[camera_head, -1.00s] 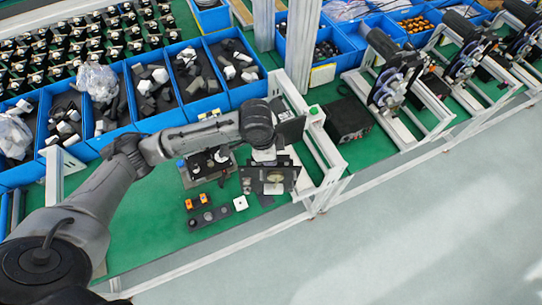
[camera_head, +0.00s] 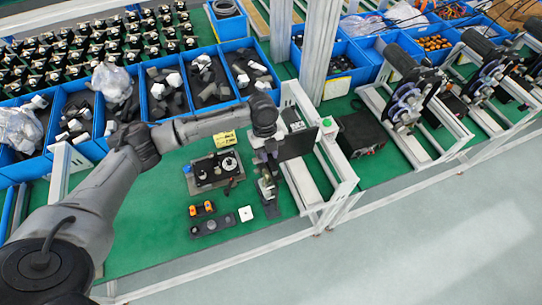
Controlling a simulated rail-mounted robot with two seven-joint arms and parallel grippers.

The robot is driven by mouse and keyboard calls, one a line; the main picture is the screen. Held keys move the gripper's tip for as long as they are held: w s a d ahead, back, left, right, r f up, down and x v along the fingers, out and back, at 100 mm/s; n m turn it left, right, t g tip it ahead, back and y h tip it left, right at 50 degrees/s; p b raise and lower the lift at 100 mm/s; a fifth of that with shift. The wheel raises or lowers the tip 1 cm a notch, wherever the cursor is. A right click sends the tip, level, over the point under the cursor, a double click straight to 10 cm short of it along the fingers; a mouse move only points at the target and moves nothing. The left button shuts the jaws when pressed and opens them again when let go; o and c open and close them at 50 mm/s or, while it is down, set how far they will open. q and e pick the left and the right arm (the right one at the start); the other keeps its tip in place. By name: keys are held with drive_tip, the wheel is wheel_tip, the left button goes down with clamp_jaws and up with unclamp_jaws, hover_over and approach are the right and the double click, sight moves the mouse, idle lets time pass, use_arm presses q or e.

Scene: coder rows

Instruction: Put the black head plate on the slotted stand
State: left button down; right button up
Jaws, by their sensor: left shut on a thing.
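My left gripper (camera_head: 265,157) points down over the right part of the green bench and is shut on a dark part that I take for the black head plate (camera_head: 267,185). The plate now shows as a narrow, upright dark shape, close to edge-on. A dark foot (camera_head: 272,209) shows on the mat just under it; I take it for the slotted stand, mostly hidden behind the plate and gripper. I cannot tell whether the plate touches the stand or sits in a slot. My right gripper is not in view.
A black fixture (camera_head: 215,172), orange parts (camera_head: 202,209), a black strip (camera_head: 213,222) and a white square (camera_head: 246,214) lie left of the gripper. A white frame (camera_head: 343,178) and dark panel (camera_head: 298,144) stand close right. Blue bins (camera_head: 205,125) line the back.

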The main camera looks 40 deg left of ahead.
use_arm(q)
drive_tip(key=shift+w+a+f+m, duration=0.15)
drive_tip(key=shift+a+f+m, duration=0.1)
drive_tip(key=shift+m, duration=0.05)
drive_tip(key=b+x, duration=0.2)
drive_tip(key=b, duration=0.1)
drive_tip(key=b+x, duration=0.1)
drive_tip(key=shift+w+a+f, duration=0.15)
drive_tip(key=shift+a+f, duration=0.15)
idle(0.4)
idle(0.4)
drive_tip(key=shift+f, duration=0.1)
drive_tip(key=shift+f, duration=0.25)
drive_tip(key=shift+x, duration=0.75)
drive_tip(key=shift+w+a, duration=0.15)
